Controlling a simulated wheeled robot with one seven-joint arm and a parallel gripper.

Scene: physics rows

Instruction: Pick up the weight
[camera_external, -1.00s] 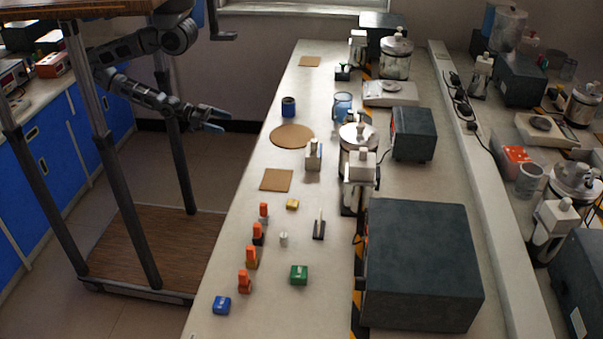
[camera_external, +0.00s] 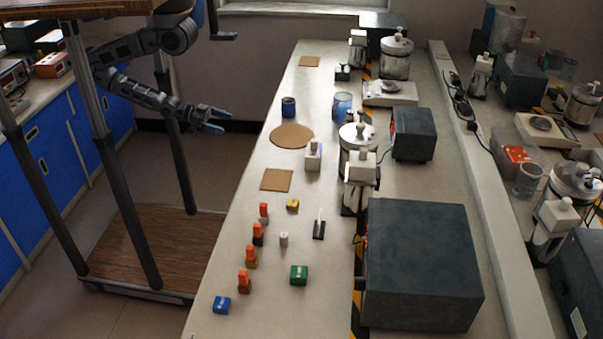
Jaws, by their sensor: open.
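A small pale metallic cylinder (camera_external: 284,239), which looks like the weight, stands upright on the long light bench (camera_external: 240,260). It is between the row of orange-topped pieces and a dark stand with a thin upright piece (camera_external: 319,228). My gripper (camera_external: 223,121) is open and empty. It is in the air left of the bench's left edge, well away from the cylinder and farther back. Nothing hides the cylinder.
Several orange-topped pieces (camera_external: 257,234) stand left of the cylinder. A yellow block (camera_external: 292,204), a green block (camera_external: 299,274) and a blue block (camera_external: 221,305) lie nearby. A large dark box (camera_external: 420,265) stands to the right. A brown square mat (camera_external: 276,180) lies behind.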

